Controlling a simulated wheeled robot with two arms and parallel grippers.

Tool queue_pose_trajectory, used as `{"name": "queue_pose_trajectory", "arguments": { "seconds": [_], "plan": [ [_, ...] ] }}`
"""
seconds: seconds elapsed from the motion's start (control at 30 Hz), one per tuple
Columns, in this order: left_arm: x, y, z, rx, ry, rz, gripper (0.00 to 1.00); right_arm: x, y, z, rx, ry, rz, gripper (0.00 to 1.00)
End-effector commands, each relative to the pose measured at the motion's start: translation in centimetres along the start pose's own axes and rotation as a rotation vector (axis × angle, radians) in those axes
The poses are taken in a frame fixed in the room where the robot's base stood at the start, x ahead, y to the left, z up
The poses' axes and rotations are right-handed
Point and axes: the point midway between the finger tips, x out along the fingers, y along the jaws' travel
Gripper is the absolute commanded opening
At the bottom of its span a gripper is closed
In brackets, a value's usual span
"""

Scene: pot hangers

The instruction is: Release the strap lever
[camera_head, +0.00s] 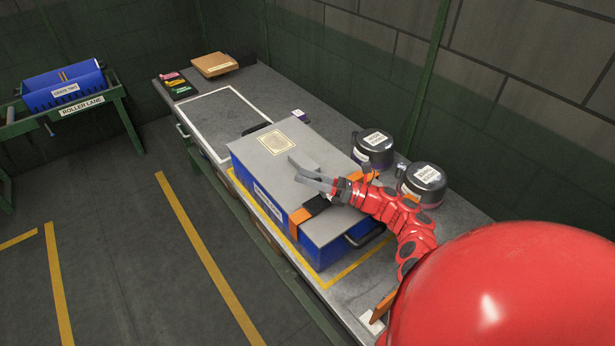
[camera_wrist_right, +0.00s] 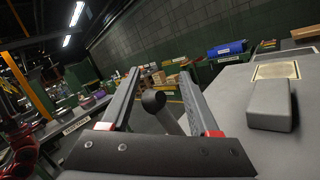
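A blue case (camera_head: 262,190) with a grey lid (camera_head: 244,160) lies on the workbench. An orange strap (camera_head: 300,222) runs across it, with a dark buckle part (camera_head: 316,206) on the lid near the front edge. My right gripper (camera_head: 297,170) is low over the lid at the strap, its arm hiding part of it. In the right wrist view the two fingers (camera_wrist_right: 158,73) are spread apart, with a lever with a dark round end (camera_wrist_right: 153,100) between them. Whether they touch it, I cannot tell. A grey block (camera_wrist_right: 269,104) is right of the fingers. My left gripper is not in view.
Two dark labelled canisters (camera_head: 373,148) and (camera_head: 423,184) stand behind the case, close to my right arm. A white-outlined area (camera_head: 222,117) on the bench is mostly clear. A blue bin (camera_head: 62,90) sits on the roller lane at far left.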

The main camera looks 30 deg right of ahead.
Motion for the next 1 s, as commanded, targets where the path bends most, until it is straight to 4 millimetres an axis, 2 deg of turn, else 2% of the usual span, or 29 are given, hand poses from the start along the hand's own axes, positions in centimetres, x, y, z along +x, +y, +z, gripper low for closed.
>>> {"name": "queue_pose_trajectory", "arguments": {
  "seconds": [0.23,0.37,0.47,0.8,1.0],
  "plan": [
    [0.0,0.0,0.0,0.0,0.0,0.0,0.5,-0.1,0.0,0.1,-0.002,-0.001,0.0,0.61],
    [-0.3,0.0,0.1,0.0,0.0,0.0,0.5,-1.5,-0.1,0.0,-0.002,-0.001,-0.003,0.61],
    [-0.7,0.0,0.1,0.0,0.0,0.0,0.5,-3.5,-0.2,-0.1,-0.003,-0.001,-0.004,0.61],
    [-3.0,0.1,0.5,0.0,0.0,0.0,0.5,-12.6,-0.3,-0.3,-0.002,0.003,-0.005,0.61],
    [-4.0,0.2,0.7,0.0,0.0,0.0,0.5,-16.0,-0.1,-0.3,0.001,0.002,0.002,0.61]
  ]
}}
